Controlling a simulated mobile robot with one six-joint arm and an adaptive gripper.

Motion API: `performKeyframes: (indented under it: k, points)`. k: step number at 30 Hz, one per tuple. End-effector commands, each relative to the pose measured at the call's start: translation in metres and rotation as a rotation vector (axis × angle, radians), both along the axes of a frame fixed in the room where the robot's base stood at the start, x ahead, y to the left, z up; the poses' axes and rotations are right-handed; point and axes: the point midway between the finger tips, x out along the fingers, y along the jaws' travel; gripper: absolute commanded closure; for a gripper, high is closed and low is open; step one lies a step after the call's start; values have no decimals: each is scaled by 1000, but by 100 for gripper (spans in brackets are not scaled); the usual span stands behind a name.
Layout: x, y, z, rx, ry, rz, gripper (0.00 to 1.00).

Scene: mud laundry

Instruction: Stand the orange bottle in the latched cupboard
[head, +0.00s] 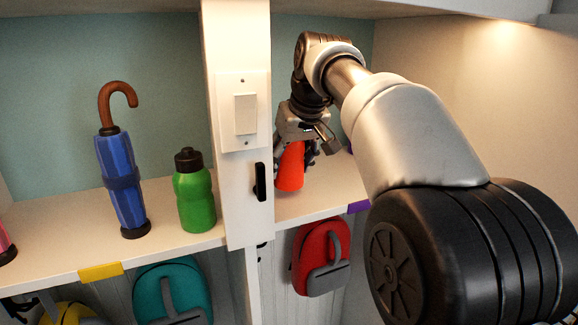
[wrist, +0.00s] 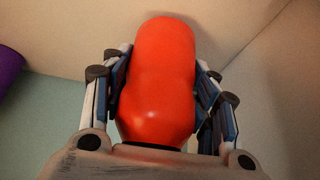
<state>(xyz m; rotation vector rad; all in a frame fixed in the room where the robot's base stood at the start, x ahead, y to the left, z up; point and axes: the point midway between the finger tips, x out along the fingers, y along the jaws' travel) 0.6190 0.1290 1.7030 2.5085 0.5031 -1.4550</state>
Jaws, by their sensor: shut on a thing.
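The orange bottle (head: 290,168) is in my gripper (head: 296,158), inside the right-hand compartment (head: 320,192). In the wrist view the orange bottle (wrist: 158,85) lies between the two fingers of my gripper (wrist: 162,62), which press on its sides. Its rounded end points away from the palm, and its neck end is near the palm. In the head view its lower end hangs just over the shelf; I cannot tell whether it touches. A black latch-like handle (head: 260,182) is on the white panel left of this compartment. I cannot tell whether this is the latched cupboard.
A blue umbrella (head: 122,180) and a green bottle (head: 195,195) stand in the left compartment. The white panel (head: 240,50) with a switch plate separates the compartments. A purple object (wrist: 10,70) is beside my gripper. A red backpack (head: 318,255) hangs below the shelf.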

Motion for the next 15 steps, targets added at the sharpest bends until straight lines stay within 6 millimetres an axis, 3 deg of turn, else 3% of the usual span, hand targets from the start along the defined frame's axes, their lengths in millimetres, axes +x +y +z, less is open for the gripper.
performKeyframes:
  k: [3,15]
  points:
    - [-1,0,-17,0,1,-1,72]
    - [-1,0,-22,0,-1,0,72]
